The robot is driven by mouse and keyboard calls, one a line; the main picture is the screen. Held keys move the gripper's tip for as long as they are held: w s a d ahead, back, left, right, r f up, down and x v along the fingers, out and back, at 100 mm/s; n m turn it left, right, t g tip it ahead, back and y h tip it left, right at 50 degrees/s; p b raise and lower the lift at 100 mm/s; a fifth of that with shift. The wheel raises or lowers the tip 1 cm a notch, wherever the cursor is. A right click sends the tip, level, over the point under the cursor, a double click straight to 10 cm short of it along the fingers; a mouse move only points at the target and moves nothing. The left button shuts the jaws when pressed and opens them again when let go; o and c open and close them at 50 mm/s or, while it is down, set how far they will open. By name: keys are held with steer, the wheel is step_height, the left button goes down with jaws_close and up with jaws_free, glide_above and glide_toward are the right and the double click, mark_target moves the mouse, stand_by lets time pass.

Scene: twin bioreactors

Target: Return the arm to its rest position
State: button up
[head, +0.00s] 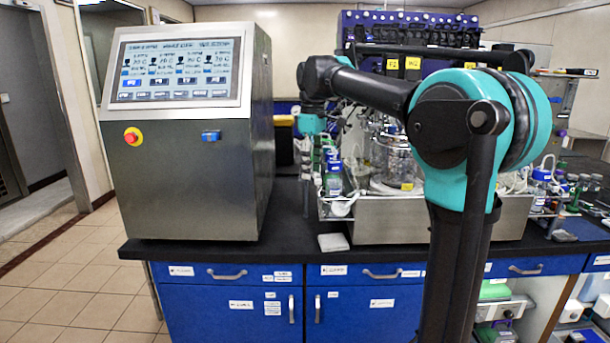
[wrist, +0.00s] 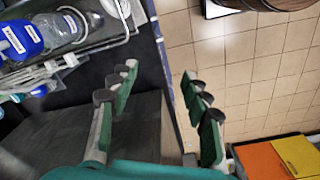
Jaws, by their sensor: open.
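My arm rises in the front right of the head view, with a large teal elbow joint (head: 465,130). Its forearm reaches left and away over the bench, and the teal wrist end (head: 311,124) hangs between the control cabinet and the glass vessel. My gripper (wrist: 160,84) is open in the wrist view, its two green fingers wide apart with nothing between them. The fingers are hard to make out in the head view.
A grey control cabinet (head: 190,175) with a screen stands left on the black bench (head: 290,238). A glass bioreactor vessel (head: 390,160) and bottles stand in a metal tray (head: 385,222). Blue-capped bottles (wrist: 22,38) are near the gripper. Tiled floor (wrist: 235,65) lies beyond the bench edge.

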steer(key=s+d+f+m+t, duration=0.1)
steer(key=s+d+f+m, duration=0.2)
steer(key=d+f, duration=0.35)
steer(key=s+d+f+m+t, duration=0.1)
steer(key=s+d+f+m, duration=0.2)
steer(key=f, duration=0.7)
steer(key=s+d+f+m+t, duration=0.1)
steer(key=s+d+f+m, duration=0.2)
steer(key=s+f, duration=0.6)
steer(key=s+d+f+m, duration=0.3)
steer(key=s+d+f, duration=0.1)
steer(key=s+f, duration=0.4)
steer(key=shift+s+d+f+m+t, duration=0.35)
steer(key=shift+f+m+t, duration=0.05)
steer(key=shift+f, duration=0.15)
